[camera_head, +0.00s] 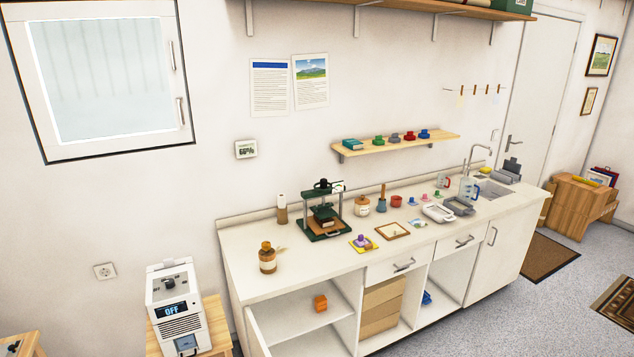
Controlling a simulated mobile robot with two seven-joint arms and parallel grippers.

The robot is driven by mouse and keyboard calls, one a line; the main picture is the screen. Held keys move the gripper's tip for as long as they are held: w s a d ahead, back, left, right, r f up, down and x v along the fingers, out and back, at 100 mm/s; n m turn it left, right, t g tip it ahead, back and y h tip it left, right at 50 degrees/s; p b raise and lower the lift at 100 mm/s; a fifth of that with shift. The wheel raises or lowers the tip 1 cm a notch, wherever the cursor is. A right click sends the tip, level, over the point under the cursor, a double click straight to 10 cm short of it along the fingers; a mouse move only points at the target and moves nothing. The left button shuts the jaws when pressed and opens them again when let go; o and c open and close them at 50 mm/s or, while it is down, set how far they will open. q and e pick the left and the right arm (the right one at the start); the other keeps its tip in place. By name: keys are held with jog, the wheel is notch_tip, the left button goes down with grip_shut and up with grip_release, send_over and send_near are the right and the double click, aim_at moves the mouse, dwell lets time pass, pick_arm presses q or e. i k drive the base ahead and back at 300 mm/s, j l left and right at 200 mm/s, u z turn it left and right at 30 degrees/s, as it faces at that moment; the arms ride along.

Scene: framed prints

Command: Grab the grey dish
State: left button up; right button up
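A grey dish (459,206) lies on the white counter (290,268), toward its right part and left of the sink. It looks like a shallow rectangular tray. A white dish (437,212) of similar shape sits just to its left. A clear jug with a blue handle (468,189) stands behind the grey dish, close to it. Neither of my grippers shows in the head view.
A green press (323,213), a brown bottle (267,258), a wooden frame (392,230) and several small pots stand on the counter. A sink (492,190) is at its right end. An open cabinet door (256,333) juts out at the lower left.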

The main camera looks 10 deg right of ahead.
aim_at(461, 207)
jog(key=i+l+z, duration=0.4)
jog(key=i, duration=0.35)
jog(key=i+l+z, duration=0.4)
jog(key=i, duration=0.45)
jog(key=i+z, duration=0.45)
jog(key=i, duration=0.35)
jog(key=i+z, duration=0.2)
jog(key=i, duration=1.25)
jog(key=i+j+u, duration=0.1)
jog(key=i+u, duration=0.45)
jog(key=u, duration=0.3)
jog(key=i+u, duration=0.4)
jog(key=k+l, duration=0.05)
jog(key=k, duration=0.05)
